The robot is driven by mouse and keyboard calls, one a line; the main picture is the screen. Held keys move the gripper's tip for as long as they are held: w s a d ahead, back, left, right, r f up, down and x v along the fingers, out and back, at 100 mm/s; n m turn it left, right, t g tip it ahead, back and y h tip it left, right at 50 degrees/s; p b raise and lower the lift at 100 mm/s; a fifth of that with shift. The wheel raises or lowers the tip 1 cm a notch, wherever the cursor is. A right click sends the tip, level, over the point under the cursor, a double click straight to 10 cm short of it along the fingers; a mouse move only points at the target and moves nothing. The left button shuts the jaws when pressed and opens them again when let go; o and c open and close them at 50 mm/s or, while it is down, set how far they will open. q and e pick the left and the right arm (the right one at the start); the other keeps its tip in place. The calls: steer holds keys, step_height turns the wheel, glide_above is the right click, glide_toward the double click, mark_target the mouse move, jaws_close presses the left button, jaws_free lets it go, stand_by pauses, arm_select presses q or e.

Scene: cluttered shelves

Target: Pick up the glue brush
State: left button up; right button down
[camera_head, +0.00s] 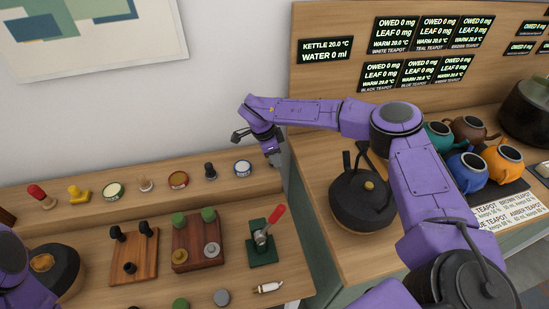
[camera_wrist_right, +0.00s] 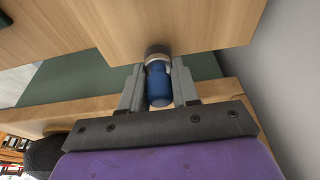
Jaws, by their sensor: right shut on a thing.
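In the wrist view my right gripper (camera_wrist_right: 158,85) is shut on a short blue-handled piece (camera_wrist_right: 159,85). The piece has a pale metal collar and a dark end, and looks like the glue brush. The fingers stand on both sides of its handle. In the head view my right gripper (camera_head: 272,155) points down at the right end of the back shelf, and the piece in it is too hidden to make out. Part of my left arm shows at the lower left. Its gripper is out of view.
Wooden blocks with knobs (camera_head: 197,241), a red-handled clamp (camera_head: 265,237) and a small white item (camera_head: 268,287) are in front. A black kettle (camera_head: 362,198) stands on the right counter.

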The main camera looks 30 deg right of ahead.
steer(key=v, duration=0.3)
steer(key=shift+s+d+b, duration=0.1)
steer(key=shift+d+b, duration=0.1)
steer(key=shift+b, duration=0.15)
steer(key=s+a+r+b, duration=0.3)
steer(key=s+a+r, duration=0.2)
steer(key=a+r, duration=0.4)
steer(key=shift+a+r+b, duration=0.3)
steer(key=shift+a+b, duration=0.05)
steer(key=shift+a, duration=1.45)
